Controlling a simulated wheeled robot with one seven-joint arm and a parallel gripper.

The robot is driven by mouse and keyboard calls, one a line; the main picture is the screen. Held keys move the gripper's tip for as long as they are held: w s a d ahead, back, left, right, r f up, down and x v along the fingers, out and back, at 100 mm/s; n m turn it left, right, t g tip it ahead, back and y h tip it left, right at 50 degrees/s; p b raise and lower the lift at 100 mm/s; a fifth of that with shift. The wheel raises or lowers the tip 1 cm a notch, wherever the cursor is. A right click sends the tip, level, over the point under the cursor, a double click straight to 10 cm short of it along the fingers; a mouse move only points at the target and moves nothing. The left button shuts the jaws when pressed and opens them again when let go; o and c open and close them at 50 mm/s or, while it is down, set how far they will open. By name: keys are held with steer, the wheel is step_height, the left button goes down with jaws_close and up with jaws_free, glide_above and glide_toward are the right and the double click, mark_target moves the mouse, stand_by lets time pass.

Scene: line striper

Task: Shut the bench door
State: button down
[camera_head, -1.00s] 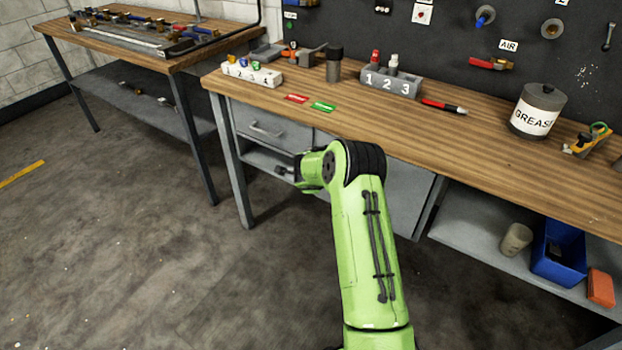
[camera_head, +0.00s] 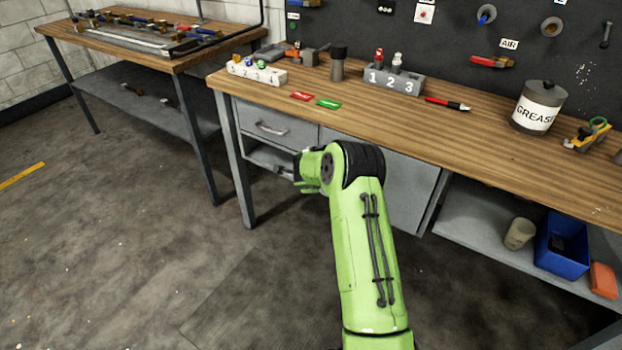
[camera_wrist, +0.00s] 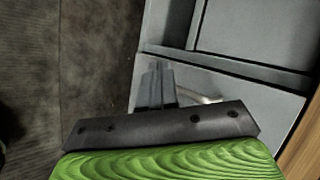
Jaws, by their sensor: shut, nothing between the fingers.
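The bench (camera_head: 420,130) has a grey cabinet under its wooden top. A grey flat panel (camera_head: 405,190), seemingly the bench door, is right of the drawer (camera_head: 272,128) and partly hidden by my arm; I cannot tell how far it stands open. Below the drawer is an open compartment (camera_head: 262,157). My gripper (camera_head: 291,171) is in front of this compartment, mostly hidden by my wrist. In the wrist view, my gripper (camera_wrist: 156,84) is shut and empty, its fingers close to a grey front with a pale curved handle (camera_wrist: 208,99). Contact cannot be told.
A bench leg (camera_head: 238,170) stands left of the cabinet. At right, a lower shelf (camera_head: 470,225) holds a blue bin (camera_head: 562,248), a cup and an orange block. A second bench (camera_head: 140,40) stands at left.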

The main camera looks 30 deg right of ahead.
steer(key=s+a+r+p, duration=0.2)
steer(key=a+r, duration=0.4)
steer(key=a, duration=0.1)
steer(key=shift+r+p, duration=0.35)
